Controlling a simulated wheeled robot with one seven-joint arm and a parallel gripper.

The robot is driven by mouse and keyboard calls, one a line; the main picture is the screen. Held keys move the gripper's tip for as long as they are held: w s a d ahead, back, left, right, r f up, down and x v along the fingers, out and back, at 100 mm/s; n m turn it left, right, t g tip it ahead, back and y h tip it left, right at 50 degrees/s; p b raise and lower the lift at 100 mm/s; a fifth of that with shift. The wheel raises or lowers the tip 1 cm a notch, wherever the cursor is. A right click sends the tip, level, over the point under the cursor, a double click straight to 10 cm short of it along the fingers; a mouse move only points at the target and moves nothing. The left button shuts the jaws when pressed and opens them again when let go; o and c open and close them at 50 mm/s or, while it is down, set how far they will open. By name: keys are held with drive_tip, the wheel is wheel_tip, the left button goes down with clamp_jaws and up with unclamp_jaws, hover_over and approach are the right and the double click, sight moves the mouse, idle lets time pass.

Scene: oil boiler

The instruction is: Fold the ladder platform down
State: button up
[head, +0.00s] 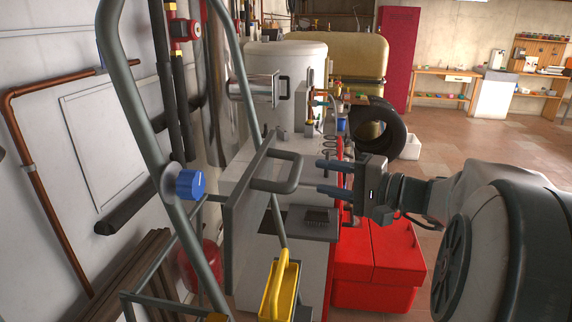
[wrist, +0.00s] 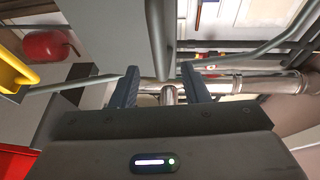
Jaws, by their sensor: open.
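The ladder platform (head: 244,205) is a grey panel standing steeply upright between the ladder's tubular rails (head: 137,105). A grey loop handle (head: 292,172) sticks out from its right side. My gripper (head: 318,176) is open and empty, just right of the handle, with its fingers pointing left at it. A small gap shows between fingertips and handle in the head view. In the wrist view, the open fingers (wrist: 160,75) have a grey bar, probably the handle (wrist: 160,35), coming down from the top edge between them. Whether they touch it I cannot tell.
A blue knob (head: 190,184) sits on the ladder's left rail. A yellow tray-like part (head: 281,290) is low in front. A white boiler unit and red box (head: 378,262) stand behind and below my gripper. Open floor (head: 490,145) lies to the right.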

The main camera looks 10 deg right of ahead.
drive_tip(key=r+p+x, duration=0.1)
drive_tip(key=p+x, duration=0.1)
drive_tip(key=x, duration=0.7)
drive_tip(key=shift+w+a+f, duration=0.25)
drive_tip(key=shift+a+f, duration=0.05)
drive_tip(key=shift+f, duration=0.2)
clamp_jaws()
